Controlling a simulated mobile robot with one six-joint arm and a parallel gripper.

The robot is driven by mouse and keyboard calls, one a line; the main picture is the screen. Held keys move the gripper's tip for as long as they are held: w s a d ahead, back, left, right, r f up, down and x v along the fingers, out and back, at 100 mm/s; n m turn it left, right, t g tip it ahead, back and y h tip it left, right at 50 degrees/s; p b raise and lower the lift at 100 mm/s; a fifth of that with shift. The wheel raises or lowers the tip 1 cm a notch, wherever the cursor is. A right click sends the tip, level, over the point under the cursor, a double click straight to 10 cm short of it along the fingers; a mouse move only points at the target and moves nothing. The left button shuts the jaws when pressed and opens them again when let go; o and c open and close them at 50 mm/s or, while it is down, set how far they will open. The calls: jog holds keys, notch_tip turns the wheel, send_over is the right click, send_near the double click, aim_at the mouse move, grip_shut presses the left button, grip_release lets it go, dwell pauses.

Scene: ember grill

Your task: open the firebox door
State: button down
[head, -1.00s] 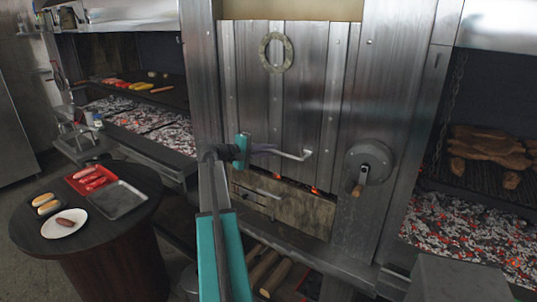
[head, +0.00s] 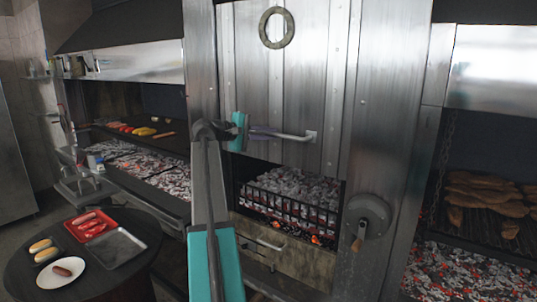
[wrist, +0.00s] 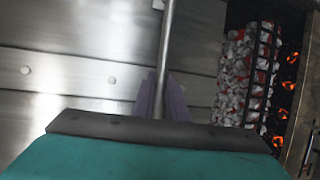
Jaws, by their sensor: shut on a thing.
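The firebox door (head: 310,85) is a grey riveted metal panel in the middle of the head view, raised so that a gap shows under its lower edge. Its bar handle (head: 295,137) sticks out low on the panel. My gripper (head: 270,131) is shut on the handle, coming from the left. In the wrist view my purple fingers (wrist: 162,100) lie on both sides of the handle's rod (wrist: 166,45). Behind the gap is the firebox (head: 290,190), full of grey and glowing coals behind a black grate.
A crank wheel (head: 366,216) with a wooden grip is on the frame right of the opening. A round table (head: 150,238) with a red tray (head: 90,224), a metal tray (head: 118,250) and a white plate (head: 62,272) stands at lower left. Open coal grills lie on both sides.

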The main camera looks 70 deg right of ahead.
jog(key=p, duration=0.2)
send_near(281, 99)
jog(key=x, duration=0.4)
jog(key=shift+s+d, duration=0.2)
jog(key=shift+d, duration=0.05)
jog(key=c, duration=1.8)
grip_release()
jog(key=shift+o, duration=0.2)
jog(key=shift+f, duration=0.1)
jog(key=shift+a+b, duration=0.15)
jog(key=shift+b, duration=0.15)
jog(key=b+v, duration=0.4)
jog(key=v, duration=0.9)
jog(key=shift+w+a, duration=0.2)
jog(key=shift+a, duration=0.1)
